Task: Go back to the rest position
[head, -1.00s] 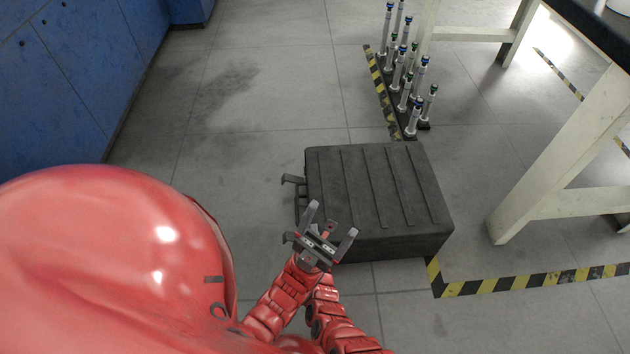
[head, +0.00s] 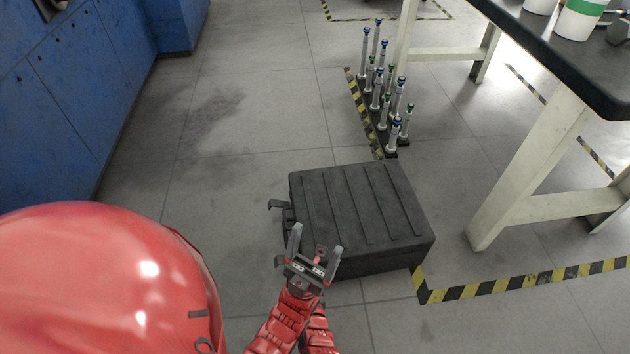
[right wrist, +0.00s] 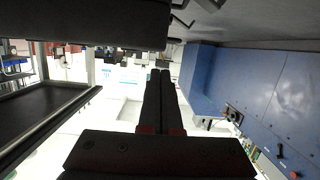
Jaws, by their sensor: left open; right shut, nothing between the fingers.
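My left gripper (head: 315,243) is open and empty in the head view, its two grey fingers spread. In the picture it overlaps the near left edge of a black ribbed case (head: 358,212) on the floor. I cannot tell whether it touches the case. My right gripper (right wrist: 160,76) shows in the right wrist view with its two dark fingers together and nothing between them. It is not seen in the head view.
A dark-topped table with pale legs (head: 537,160) stands at the right, with cups (head: 580,18) on top. A rack of several blue- and green-capped tubes (head: 378,100) stands behind the case. Blue cabinets (head: 90,90) line the left. Floor (head: 235,120) between is clear.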

